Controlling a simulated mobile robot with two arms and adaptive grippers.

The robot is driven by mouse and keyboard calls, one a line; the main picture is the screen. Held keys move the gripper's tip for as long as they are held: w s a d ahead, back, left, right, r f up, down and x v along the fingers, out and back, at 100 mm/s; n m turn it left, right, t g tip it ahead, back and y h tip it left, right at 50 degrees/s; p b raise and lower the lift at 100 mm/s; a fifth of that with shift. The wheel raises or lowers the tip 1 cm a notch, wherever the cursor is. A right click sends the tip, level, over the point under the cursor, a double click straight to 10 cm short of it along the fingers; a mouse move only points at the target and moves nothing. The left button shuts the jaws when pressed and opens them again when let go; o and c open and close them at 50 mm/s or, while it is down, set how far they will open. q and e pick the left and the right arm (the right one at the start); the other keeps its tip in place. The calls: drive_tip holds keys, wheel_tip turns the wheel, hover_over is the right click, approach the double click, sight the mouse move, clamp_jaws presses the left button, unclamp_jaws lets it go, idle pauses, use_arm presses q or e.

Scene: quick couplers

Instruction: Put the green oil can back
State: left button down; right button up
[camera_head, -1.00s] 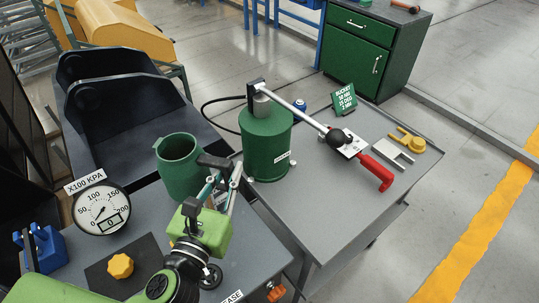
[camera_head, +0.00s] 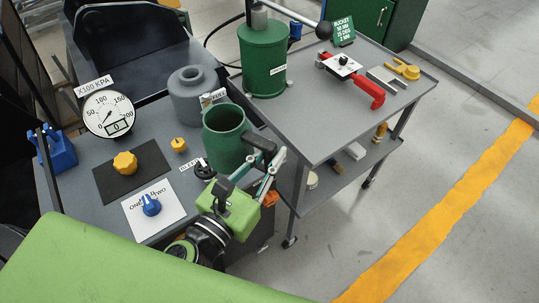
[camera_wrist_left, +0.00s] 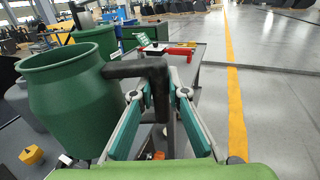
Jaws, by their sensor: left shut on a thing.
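The green oil can (camera_head: 226,138) is an open-topped dark green vessel with a black handle at its right side. My left gripper (camera_head: 268,160) is shut on that handle. The can is upright near the right edge of the grey bench, in front of the grey pot; I cannot tell how high its bottom is. In the left wrist view the can (camera_wrist_left: 70,105) fills the left side, and the gripper's teal fingers (camera_wrist_left: 158,88) close on the black handle. My right gripper is not in view.
The bench (camera_head: 90,170) holds a gauge (camera_head: 107,113), yellow knob (camera_head: 125,162), blue knob (camera_head: 151,205), and grey pot (camera_head: 188,100). To the right, a cart (camera_head: 330,115) carries a large green tank (camera_head: 262,62) and red-handled tool (camera_head: 362,88). Floor right of the cart is clear.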

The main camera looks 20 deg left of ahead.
use_arm(q)
drive_tip(key=w, duration=0.3)
drive_tip(key=w+f, duration=0.1)
drive_tip(key=shift+w+a+f, duration=0.1)
drive_tip(key=shift+w+a, duration=0.15)
drive_tip(key=shift+a, duration=0.15)
drive_tip(key=w+f+b, duration=0.1)
drive_tip(key=f, duration=0.2)
drive_tip(key=w+f+b, duration=0.1)
drive_tip(key=w+f, duration=0.1)
drive_tip(key=f, duration=0.1)
drive_tip(key=w+f, duration=0.2)
drive_tip(key=f, duration=0.1)
drive_tip(key=shift+w+a+f+b, duration=0.15)
drive_tip(key=shift+a+b, duration=0.1)
drive_tip(key=shift+b, duration=0.15)
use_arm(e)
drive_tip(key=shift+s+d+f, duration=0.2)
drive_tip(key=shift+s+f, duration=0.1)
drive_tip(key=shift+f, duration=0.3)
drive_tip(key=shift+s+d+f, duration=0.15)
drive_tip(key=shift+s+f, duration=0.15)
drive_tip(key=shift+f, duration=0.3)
use_arm(q)
drive_tip(key=shift+f, duration=0.1)
